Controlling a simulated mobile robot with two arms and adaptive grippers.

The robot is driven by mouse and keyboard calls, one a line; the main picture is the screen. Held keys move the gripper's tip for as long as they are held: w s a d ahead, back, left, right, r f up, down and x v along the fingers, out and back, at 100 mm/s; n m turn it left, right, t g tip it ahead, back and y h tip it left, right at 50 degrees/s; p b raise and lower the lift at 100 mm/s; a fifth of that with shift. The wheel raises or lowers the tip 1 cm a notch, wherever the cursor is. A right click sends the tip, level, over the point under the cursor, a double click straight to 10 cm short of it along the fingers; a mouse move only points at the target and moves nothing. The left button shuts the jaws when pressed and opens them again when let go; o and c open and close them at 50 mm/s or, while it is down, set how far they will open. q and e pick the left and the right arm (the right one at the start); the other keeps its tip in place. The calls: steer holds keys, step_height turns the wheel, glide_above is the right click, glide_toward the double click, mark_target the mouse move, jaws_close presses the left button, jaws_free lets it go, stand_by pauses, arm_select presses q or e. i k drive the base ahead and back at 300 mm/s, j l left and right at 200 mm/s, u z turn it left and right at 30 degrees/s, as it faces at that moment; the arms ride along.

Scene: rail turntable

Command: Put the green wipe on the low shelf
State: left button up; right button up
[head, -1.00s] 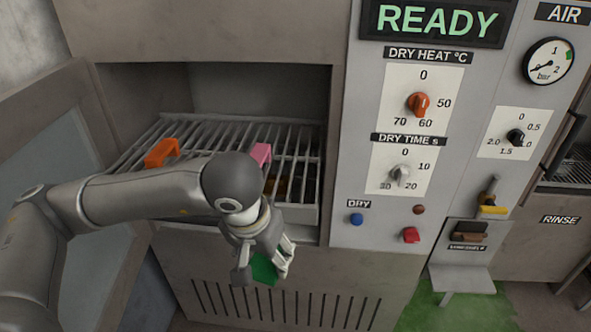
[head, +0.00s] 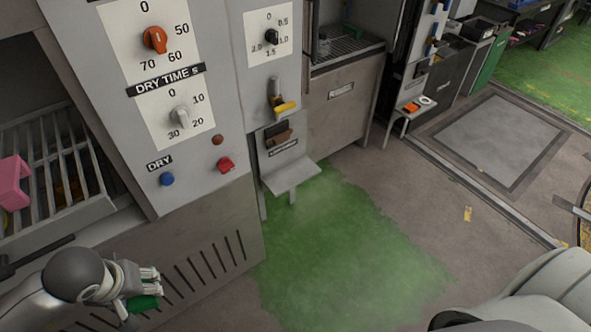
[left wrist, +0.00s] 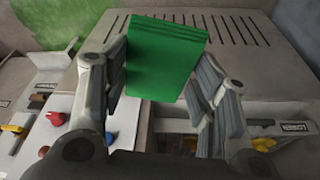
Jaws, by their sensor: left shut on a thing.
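The green wipe (head: 143,303) is between the fingers of my left gripper (head: 135,298), low in front of the dryer's slotted panel in the head view. In the left wrist view the wipe (left wrist: 165,58) is a folded green block, with a finger on each side of it. A small low grey shelf (head: 292,176) juts out below the yellow lever in the head view. Its top looks bare, and it is to the right of my left gripper and apart from it. My right gripper is not visible.
The dryer's control panel (head: 205,165), with knobs and buttons, stands between my left gripper and the shelf. A pink piece (head: 12,182) sits on the wire rack (head: 62,180) at left. Green floor (head: 335,250) in front of the shelf is clear.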

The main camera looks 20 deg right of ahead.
mark_target(291, 175)
steer(key=i+l, duration=0.15)
steer(key=l, duration=0.2)
steer(key=i+l, duration=0.15)
steer(key=l, duration=0.2)
steer(key=i+l, duration=0.2)
steer(key=l, duration=0.15)
steer(key=i+l, duration=0.15)
steer(key=l, duration=0.25)
steer(key=i+l, duration=0.15)
steer(key=l, duration=0.2)
